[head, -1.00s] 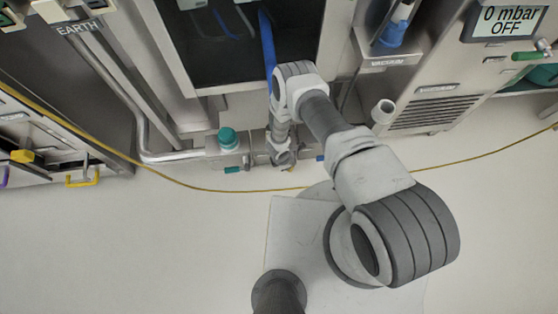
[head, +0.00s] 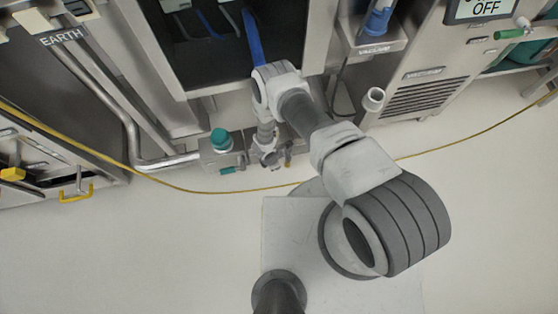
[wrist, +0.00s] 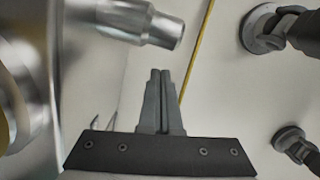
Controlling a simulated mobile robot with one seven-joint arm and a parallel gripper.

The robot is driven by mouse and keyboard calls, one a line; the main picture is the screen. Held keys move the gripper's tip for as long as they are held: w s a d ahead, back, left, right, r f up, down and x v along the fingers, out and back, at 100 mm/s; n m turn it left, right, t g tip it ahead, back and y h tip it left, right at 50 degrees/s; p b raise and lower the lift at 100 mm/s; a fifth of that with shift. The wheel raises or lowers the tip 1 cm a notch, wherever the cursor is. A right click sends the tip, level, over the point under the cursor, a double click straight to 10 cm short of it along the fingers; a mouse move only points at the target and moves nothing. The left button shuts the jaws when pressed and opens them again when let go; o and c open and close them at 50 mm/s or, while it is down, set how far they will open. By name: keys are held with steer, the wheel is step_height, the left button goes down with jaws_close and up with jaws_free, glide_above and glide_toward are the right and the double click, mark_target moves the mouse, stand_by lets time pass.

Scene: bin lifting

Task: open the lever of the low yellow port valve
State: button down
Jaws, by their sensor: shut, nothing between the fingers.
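My gripper (wrist: 160,76) is shut with nothing between its fingers in the wrist view. A bare metal pipe end (wrist: 150,22) lies up and left of the fingertips, apart from them. In the head view my gripper end (head: 270,160) is low in front of the cabinet, at the row of port valves, and my wrist covers part of that row. A small dull yellowish piece (head: 288,152) shows just right of it; I cannot tell if it is the yellow valve's lever. The rest of that valve is hidden or unclear.
A valve with a teal knob (head: 220,139) and teal lever (head: 228,170) stands just left of my wrist. A yellow cable (head: 200,191) lies across the floor; it also shows in the wrist view (wrist: 194,55). A yellow handle (head: 76,193) is far left. The front floor is clear.

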steer(key=a+r+p, duration=0.3)
steer(key=r+p, duration=0.2)
steer(key=r, duration=0.5)
steer(key=shift+s+a+p, duration=0.2)
steer(key=shift+s+p, duration=0.2)
steer(key=shift+s, duration=0.1)
